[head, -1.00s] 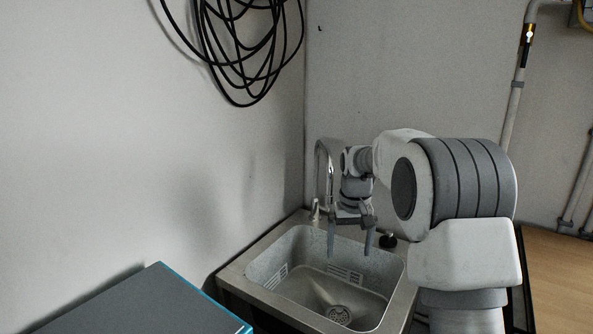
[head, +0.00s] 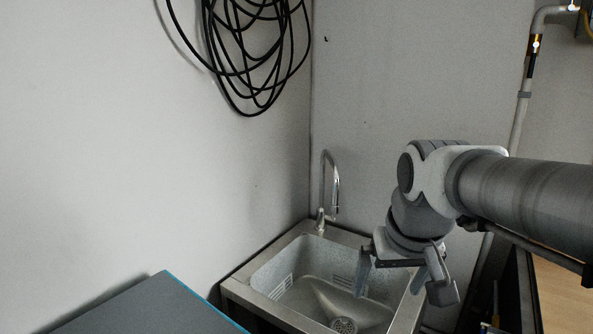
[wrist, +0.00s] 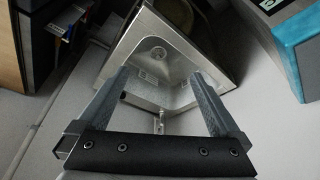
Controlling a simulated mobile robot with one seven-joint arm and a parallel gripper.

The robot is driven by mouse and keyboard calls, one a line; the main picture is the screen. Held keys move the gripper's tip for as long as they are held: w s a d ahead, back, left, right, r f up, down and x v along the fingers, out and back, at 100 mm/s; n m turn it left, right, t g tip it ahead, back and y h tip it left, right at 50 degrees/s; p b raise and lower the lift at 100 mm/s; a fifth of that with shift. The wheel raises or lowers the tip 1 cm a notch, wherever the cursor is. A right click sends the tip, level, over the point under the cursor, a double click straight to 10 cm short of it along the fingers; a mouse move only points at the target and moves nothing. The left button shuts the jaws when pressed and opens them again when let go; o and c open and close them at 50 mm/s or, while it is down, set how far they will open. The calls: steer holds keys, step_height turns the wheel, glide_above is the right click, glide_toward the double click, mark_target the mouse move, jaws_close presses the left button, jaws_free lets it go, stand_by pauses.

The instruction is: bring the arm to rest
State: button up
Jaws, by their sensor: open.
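My gripper (head: 397,280) is open and empty in the head view, pointing down over the right side of the steel sink (head: 270,262). My arm reaches in from the right edge of the picture. In the wrist view my gripper (wrist: 162,92) shows two grey fingers spread wide with nothing between them. The sink (wrist: 128,52) lies beyond the fingertips there, its drain and basin in sight.
A curved tap (head: 332,185) stands at the sink's back corner. A grey box top with a blue edge (head: 150,306) is at the lower left. Black cable coils (head: 250,60) hang on the wall. A wooden surface (head: 562,295) is at the right.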

steer(key=s+f+t+p, duration=0.1)
steer(key=s+f+t, duration=0.1)
steer(key=s, duration=0.9)
step_height(320, 180, up, 13)
steer(key=p, duration=1.3)
steer(key=shift+g, duration=0.3)
steer(key=shift+w+r, duration=0.1)
